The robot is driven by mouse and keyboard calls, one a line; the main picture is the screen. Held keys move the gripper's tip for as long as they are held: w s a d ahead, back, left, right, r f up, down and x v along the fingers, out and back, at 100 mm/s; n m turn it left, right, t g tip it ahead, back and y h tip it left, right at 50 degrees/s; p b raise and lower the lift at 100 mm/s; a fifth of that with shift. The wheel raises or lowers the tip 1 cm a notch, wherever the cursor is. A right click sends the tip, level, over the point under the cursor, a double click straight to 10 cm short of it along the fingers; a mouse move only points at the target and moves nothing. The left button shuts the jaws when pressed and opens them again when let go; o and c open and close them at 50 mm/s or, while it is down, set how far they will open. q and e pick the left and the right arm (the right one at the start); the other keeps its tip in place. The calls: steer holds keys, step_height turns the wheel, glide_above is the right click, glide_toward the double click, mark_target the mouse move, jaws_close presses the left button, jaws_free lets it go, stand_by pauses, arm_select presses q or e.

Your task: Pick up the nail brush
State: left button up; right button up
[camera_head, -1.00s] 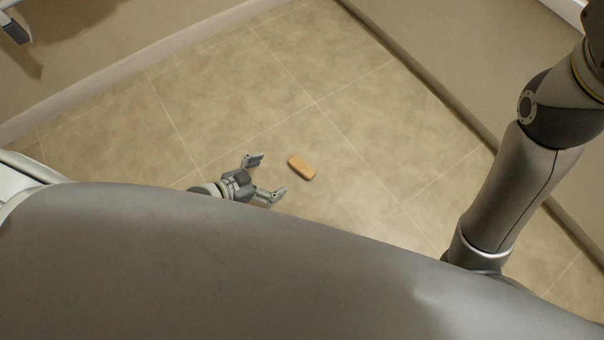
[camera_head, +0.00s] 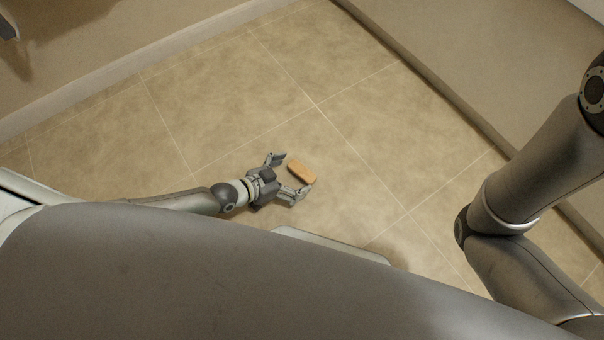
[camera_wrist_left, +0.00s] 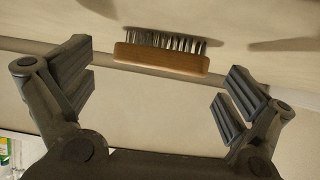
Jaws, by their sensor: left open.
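The nail brush (camera_head: 302,172) lies on the tiled floor in the head view, its light wooden back showing. In the left wrist view the brush (camera_wrist_left: 162,57) shows its wooden body with dark and pale bristles along one long side. My left gripper (camera_head: 290,176) is open, with the brush just ahead of its fingertips and roughly between their lines. In the left wrist view the two fingers (camera_wrist_left: 160,85) stand wide apart on either side of the brush, apart from it. My right arm shows at the right of the head view, but its gripper is out of view.
The tiled floor (camera_head: 350,120) around the brush is clear. A baseboard and wall (camera_head: 120,80) run along the upper left. A raised beige surface (camera_head: 470,60) borders the floor at the right.

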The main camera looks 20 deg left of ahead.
mark_target(302, 173)
arm_select(q)
steer(key=shift+b+x, duration=0.45)
steer(key=shift+x, duration=0.75)
steer(key=c, duration=0.9)
steer(key=shift+r, duration=0.15)
